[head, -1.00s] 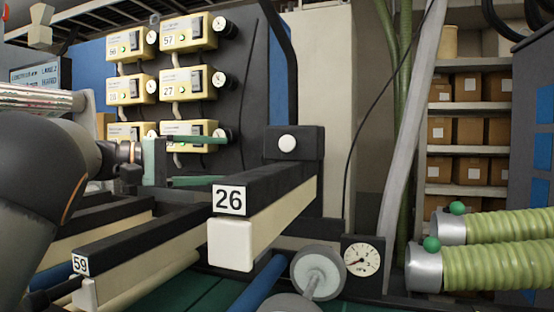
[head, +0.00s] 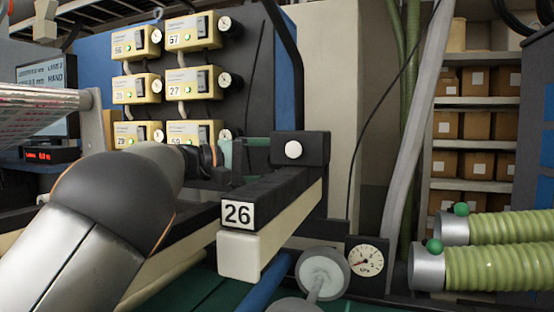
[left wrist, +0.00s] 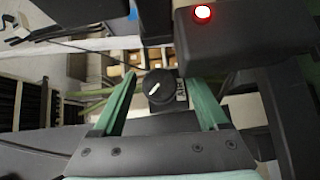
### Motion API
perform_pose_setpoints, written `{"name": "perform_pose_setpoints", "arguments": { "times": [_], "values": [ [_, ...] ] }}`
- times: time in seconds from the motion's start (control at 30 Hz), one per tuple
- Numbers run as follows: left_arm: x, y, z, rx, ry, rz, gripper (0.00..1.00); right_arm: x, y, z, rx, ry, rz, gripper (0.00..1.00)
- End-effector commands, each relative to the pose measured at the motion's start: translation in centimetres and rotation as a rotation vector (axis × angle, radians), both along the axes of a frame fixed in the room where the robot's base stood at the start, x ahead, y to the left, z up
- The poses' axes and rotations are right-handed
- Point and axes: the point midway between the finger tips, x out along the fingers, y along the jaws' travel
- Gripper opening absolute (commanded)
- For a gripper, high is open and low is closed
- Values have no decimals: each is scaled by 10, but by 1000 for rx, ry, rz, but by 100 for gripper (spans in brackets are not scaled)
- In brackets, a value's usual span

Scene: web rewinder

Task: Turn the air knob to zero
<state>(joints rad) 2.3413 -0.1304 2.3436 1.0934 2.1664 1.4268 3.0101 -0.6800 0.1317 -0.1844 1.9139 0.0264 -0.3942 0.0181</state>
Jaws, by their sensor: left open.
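The air knob (left wrist: 158,86) is a round black knob with a white pointer line in the left wrist view. A sideways label reading AIR (left wrist: 181,91) is beside it. The pointer is slanted. My left gripper (left wrist: 160,80) has two green fingers, spread apart, with the knob showing between their tips; I cannot tell whether they touch it. In the head view my left gripper (head: 243,153) is beside the black box (head: 312,147) at the end of the arm marked 26. The knob cannot be made out there. My right gripper is out of view.
The beam marked 26 (head: 238,214) juts toward me below the gripper. A black housing with a red-lit button (left wrist: 203,13) is close on the right in the wrist view. A dial gauge (head: 367,261) and green hoses (head: 500,268) are at lower right. Yellow control boxes (head: 190,80) hang behind.

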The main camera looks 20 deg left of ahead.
Motion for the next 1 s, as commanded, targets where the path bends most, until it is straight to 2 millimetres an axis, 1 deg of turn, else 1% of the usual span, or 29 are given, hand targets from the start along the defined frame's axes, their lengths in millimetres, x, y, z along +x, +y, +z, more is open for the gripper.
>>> {"name": "perform_pose_setpoints", "arguments": {
  "times": [0.13, 0.8, 1.0],
  "values": [
    [0, 0, 0, 0, 0, 0, 75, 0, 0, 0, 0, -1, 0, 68],
    [0, 0, 0, -1, -1, 0, 0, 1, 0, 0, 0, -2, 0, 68],
    [0, 1, 0, -27, 1, 0, 0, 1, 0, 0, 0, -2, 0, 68]
  ]
}}
